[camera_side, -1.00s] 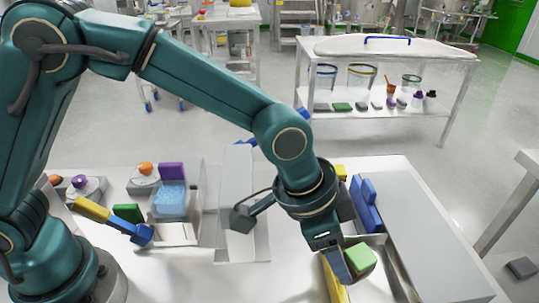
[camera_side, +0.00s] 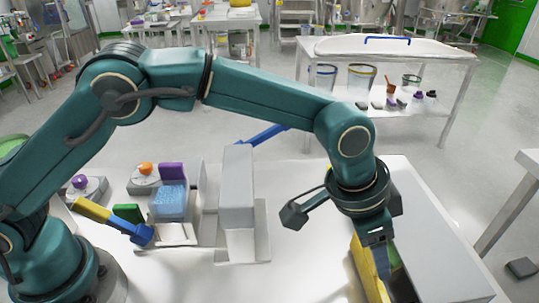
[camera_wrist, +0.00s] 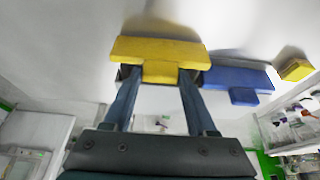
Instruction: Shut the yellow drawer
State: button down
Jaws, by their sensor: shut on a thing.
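The yellow drawer (camera_side: 369,272) shows its front at the left side of the grey cabinet (camera_side: 440,245). In the wrist view its yellow front (camera_wrist: 150,50) is wide, with a yellow handle block standing out from the middle. My gripper (camera_side: 385,258) points down at this front. In the wrist view the two fingers of my gripper (camera_wrist: 159,78) are on either side of the handle and closed on it. No drawer contents show.
A blue drawer front (camera_wrist: 235,78) is beside the yellow one. A tall grey block (camera_side: 237,185) stands mid-table, left of my gripper. A blue and yellow lever (camera_side: 112,220) and a light blue block (camera_side: 168,203) are farther left. The front middle of the table is clear.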

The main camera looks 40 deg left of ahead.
jog(key=shift+w+d, duration=0.45)
jog(key=shift+c, duration=1)
grip_release()
jog(key=shift+r, duration=0.15)
jog(key=shift+v, duration=2.45)
